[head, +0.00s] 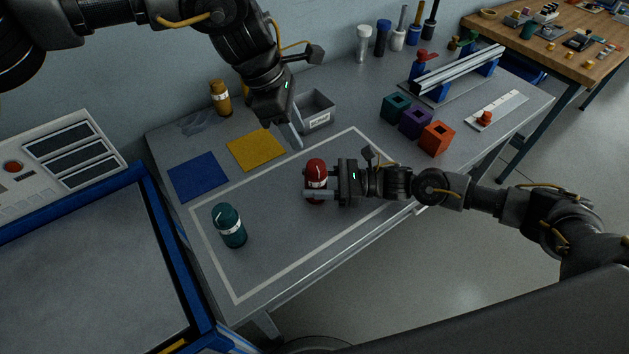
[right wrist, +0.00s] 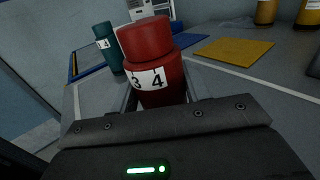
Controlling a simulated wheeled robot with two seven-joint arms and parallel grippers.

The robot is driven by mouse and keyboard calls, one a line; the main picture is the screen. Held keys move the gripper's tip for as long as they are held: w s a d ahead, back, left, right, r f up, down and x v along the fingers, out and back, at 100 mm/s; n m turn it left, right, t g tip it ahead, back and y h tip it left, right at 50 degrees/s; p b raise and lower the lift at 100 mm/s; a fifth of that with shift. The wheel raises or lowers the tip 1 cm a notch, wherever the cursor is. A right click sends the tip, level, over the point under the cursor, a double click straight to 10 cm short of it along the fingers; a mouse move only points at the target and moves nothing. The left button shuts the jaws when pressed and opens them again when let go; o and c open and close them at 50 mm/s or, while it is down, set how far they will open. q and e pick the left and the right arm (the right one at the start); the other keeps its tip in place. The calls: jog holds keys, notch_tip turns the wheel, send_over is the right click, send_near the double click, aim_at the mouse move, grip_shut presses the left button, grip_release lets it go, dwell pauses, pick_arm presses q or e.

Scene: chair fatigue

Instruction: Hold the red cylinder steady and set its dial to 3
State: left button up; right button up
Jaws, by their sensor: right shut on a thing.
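The red cylinder (head: 315,168) stands upright inside the white-lined area of the grey table. In the right wrist view, the red cylinder (right wrist: 147,42) has a wide cap above a white number band (right wrist: 148,79). The numbers 3 and 4 show on the band, with 4 nearer the middle of the side facing this camera. My right gripper (head: 318,191) is shut on the cylinder's lower body from the right. My left gripper (head: 294,138) points down, above and behind the cylinder, apart from it. Its finger gap is not clear, and it appears empty.
A teal cylinder (head: 229,226) stands at the front left of the lined area. Blue (head: 198,176) and yellow (head: 256,150) mats and a grey bin (head: 316,112) lie behind. Colored blocks, including an orange one (head: 437,138), stand right. The lined area's front is clear.

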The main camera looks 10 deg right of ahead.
pick_arm(q)
jog(key=shift+o, duration=2.5)
jog(key=shift+s+d+f+n, duration=0.15)
jog(key=shift+d+f+n, duration=0.05)
jog(key=shift+n, duration=0.2)
jog(key=s+f+n+g+h, duration=0.1)
jog(key=n, duration=0.1)
jog(key=d+n+g+h, duration=0.1)
jog(key=n, duration=0.2)
jog(key=s+d+f+n+g+h, duration=0.1)
jog(key=n+h, duration=0.1)
jog(key=n, duration=0.1)
jog(key=shift+s+d+f, duration=0.2)
jog(key=shift+s+f, duration=0.1)
jog(key=shift+s, duration=0.05)
jog(key=n, duration=0.1)
jog(key=n+h, duration=0.1)
jog(key=shift+s+f+n+g, duration=0.1)
jog(key=shift+f+n+g, duration=0.15)
jog(key=shift+n+g, duration=0.15)
jog(key=n+h, duration=0.2)
jog(key=n, duration=0.1)
jog(key=n+t+h, duration=0.3)
jog(key=n+h, duration=0.4)
jog(key=n, duration=1.6)
send_near(317, 164)
jog(key=d, duration=0.6)
jog(key=s+d+f, duration=0.1)
jog(key=d, duration=0.2)
jog(key=shift+d, duration=0.4)
